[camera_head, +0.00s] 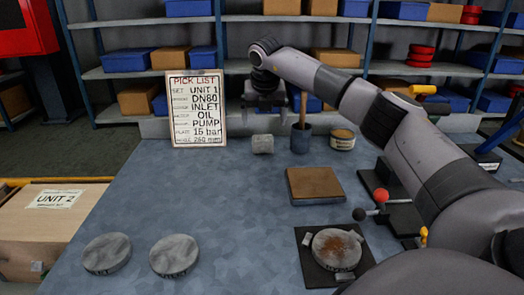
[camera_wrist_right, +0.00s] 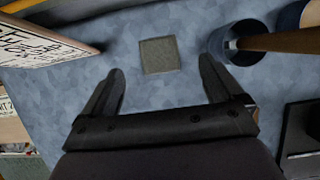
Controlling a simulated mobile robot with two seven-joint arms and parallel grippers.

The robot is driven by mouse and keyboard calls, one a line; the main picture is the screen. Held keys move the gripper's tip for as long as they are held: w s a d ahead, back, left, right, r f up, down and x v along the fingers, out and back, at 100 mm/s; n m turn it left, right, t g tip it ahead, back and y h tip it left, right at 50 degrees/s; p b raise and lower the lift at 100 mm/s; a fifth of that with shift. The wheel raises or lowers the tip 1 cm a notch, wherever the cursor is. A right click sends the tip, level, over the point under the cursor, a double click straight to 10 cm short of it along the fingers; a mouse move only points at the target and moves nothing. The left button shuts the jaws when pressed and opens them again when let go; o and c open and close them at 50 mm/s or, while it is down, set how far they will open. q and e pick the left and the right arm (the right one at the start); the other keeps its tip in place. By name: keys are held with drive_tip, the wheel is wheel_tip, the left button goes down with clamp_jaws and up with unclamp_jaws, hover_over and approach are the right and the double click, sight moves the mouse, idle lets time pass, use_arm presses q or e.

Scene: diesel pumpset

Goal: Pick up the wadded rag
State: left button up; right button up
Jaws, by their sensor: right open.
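A small grey block-like thing (camera_head: 263,144), perhaps the wadded rag, stands on the blue-grey table behind its middle. In the right wrist view it shows as a greenish-grey square (camera_wrist_right: 159,55). My right gripper (camera_head: 264,108) hangs above and behind it in the head view, apart from it. In the wrist view the two fingers of my right gripper (camera_wrist_right: 159,72) are spread wide and empty, and the square lies between and just beyond their tips. My left gripper is not in view.
A blue pot (camera_head: 301,139) with an upright wooden handle stands close right of the block, with a tin (camera_head: 342,140) beyond. A pick-list board (camera_head: 196,110) stands left. A brown plate (camera_head: 314,184) and round discs (camera_head: 174,256) lie nearer. The table's left middle is clear.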

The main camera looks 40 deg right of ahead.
sight(263, 138)
drive_tip(key=shift+x, duration=0.8)
drive_tip(key=x, duration=0.4)
drive_tip(key=b+x, duration=0.1)
drive_tip(key=x, duration=0.1)
drive_tip(key=shift+s+a+f, duration=0.15)
drive_tip(key=shift+a+f, duration=0.15)
drive_tip(key=shift+f, duration=0.1)
drive_tip(key=c, duration=1)
